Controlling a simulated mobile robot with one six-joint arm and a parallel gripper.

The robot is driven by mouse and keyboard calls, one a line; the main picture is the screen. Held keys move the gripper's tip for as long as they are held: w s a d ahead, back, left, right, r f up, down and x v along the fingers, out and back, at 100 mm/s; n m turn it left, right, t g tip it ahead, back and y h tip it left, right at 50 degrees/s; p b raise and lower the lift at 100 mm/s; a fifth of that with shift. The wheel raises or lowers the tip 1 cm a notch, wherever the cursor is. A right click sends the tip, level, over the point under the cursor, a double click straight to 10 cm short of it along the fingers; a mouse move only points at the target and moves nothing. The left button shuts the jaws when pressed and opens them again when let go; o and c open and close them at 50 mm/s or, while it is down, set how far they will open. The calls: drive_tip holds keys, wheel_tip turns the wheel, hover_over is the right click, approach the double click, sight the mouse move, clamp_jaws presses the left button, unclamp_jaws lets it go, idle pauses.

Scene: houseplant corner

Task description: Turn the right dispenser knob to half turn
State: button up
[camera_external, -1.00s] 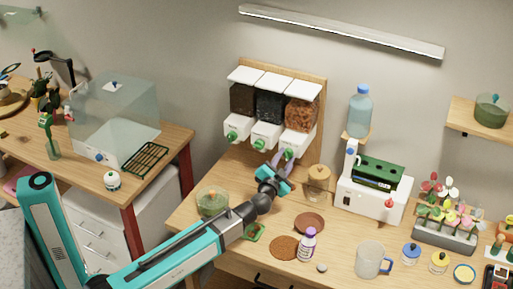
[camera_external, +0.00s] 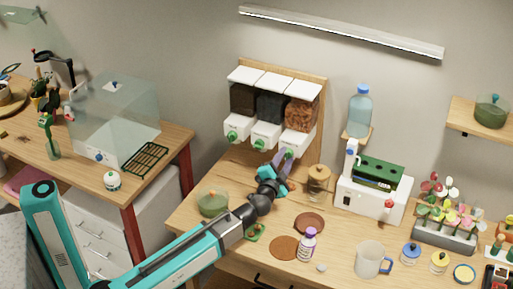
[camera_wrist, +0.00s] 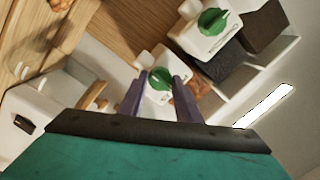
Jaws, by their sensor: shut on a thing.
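Three dispensers hang on a wooden backboard. The right dispenser (camera_external: 301,113) holds orange-brown pieces, and its green right knob (camera_external: 289,154) is on the white front. My gripper (camera_external: 284,161) is at this knob with its purple fingers on either side. In the wrist view, the right knob (camera_wrist: 162,78) sits between the two fingers of my gripper (camera_wrist: 160,92), which is shut on it. The knob carries a small white mark. Its exact turn angle is hard to tell. The middle knob (camera_wrist: 212,21) stands beside it, untouched.
The middle dispenser (camera_external: 269,107) and left dispenser (camera_external: 242,100) are close beside my gripper. A lidded jar (camera_external: 318,180) stands just right of it. A white machine (camera_external: 372,194) with a bottle (camera_external: 360,112) is farther right.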

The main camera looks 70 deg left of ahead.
drive_tip(key=o, duration=1)
drive_tip(key=shift+s+d, duration=0.1)
drive_tip(key=b+v, duration=0.7)
drive_tip(key=v, duration=0.1)
drive_tip(key=shift+d+f, duration=0.15)
drive_tip(key=shift+f, duration=0.05)
drive_tip(key=b, duration=0.4)
drive_tip(key=shift+s+d, duration=0.4)
drive_tip(key=d+b, duration=0.1)
drive_tip(key=b, duration=0.3)
drive_tip(key=shift+s, duration=0.4)
drive_tip(key=shift+b+v, duration=1.45)
drive_tip(key=shift+b, duration=0.2)
